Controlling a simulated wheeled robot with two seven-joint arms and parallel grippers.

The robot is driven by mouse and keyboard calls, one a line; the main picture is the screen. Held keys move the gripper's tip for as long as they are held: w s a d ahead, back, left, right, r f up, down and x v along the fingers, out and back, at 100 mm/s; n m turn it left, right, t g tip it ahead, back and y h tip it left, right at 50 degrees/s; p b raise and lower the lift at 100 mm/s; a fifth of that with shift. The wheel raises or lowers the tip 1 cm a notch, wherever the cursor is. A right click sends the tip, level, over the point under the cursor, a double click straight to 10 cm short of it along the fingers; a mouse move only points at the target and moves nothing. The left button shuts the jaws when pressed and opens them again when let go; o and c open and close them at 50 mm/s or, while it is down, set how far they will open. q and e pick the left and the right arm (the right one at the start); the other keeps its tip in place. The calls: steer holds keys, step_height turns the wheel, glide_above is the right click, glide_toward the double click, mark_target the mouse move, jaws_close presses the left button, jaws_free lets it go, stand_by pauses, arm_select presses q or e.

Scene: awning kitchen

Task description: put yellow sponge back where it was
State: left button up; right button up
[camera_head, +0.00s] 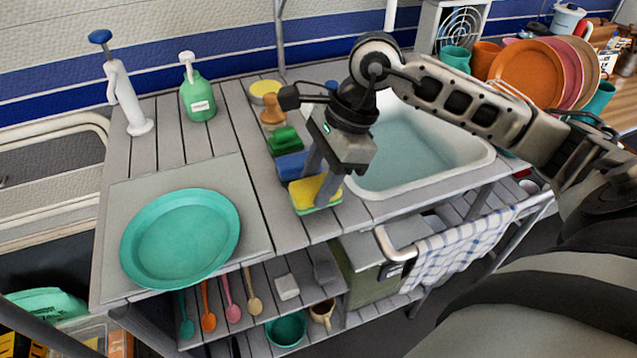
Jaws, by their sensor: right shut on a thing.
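The yellow sponge (309,193), with a green lower layer, is at the near end of a row of sponges on the slatted counter, left of the sink (400,140). My right gripper (320,188) points down and is shut on the yellow sponge. The sponge is at or just above the counter; I cannot tell whether it touches. A blue sponge (291,166) lies just behind it, and a green sponge (284,140) lies behind the blue one. My left gripper is not in view.
A teal plate (180,238) lies on a grey mat at the left front. A green soap bottle (197,95) and a white pump (127,100) stand at the back left. A wooden brush (272,110) stands behind the sponges. Plates (527,75) stand at the right.

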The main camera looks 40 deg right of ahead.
steer(key=shift+f, duration=0.8)
steer(key=shift+f, duration=0.25)
steer(key=o, duration=0.9)
steer(key=shift+r, duration=0.1)
